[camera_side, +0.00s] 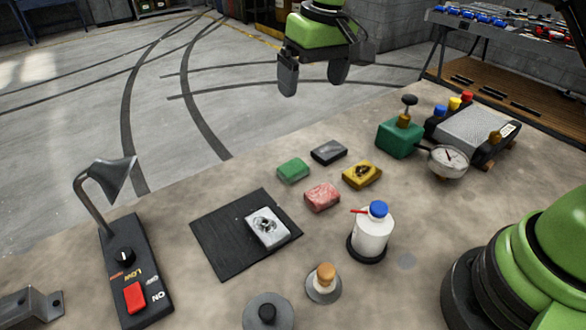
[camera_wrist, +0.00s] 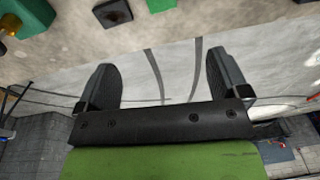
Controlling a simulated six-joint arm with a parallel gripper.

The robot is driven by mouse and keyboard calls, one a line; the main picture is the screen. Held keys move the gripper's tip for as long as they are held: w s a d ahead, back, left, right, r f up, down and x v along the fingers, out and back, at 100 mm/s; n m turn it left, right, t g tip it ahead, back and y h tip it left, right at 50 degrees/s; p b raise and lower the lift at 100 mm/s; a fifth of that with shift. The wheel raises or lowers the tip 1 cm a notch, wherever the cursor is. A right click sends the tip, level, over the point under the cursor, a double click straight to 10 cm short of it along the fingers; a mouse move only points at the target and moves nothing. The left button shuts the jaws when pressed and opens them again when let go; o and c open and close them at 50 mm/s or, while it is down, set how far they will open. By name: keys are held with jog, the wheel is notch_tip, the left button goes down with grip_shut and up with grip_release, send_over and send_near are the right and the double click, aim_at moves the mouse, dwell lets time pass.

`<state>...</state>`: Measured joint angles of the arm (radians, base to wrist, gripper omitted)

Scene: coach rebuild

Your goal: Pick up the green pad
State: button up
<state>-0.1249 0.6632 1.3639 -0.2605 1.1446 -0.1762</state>
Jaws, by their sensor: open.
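The green pad (camera_side: 293,170) is a small block lying on the worktable, left of a black pad (camera_side: 328,152) in the side view. Its edge also shows at the top of the wrist view (camera_wrist: 160,4). My gripper (camera_side: 313,83) is open and empty, in the air beyond the table's far edge, above and behind the green pad in the side view. In the wrist view its two dark fingers (camera_wrist: 160,68) are spread wide with nothing between them.
A pink-red pad (camera_side: 322,197) and a yellow pad (camera_side: 361,174) lie close by. A black mat (camera_side: 225,240) bears a silver block (camera_side: 267,228). A white bottle (camera_side: 372,235), a green valve block with gauge (camera_side: 398,139) and a lamp switch box (camera_side: 135,270) stand around.

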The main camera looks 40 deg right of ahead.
jog(key=n+g, duration=0.1)
send_over(295, 168)
jog(key=shift+h, duration=0.3)
notch_tip(295, 168, down, 14)
jog(key=shift+d+f, duration=0.1)
jog(key=shift+f, duration=0.1)
notch_tip(295, 168, down, 6)
jog(key=shift+r, duration=0.1)
jog(key=c, duration=1)
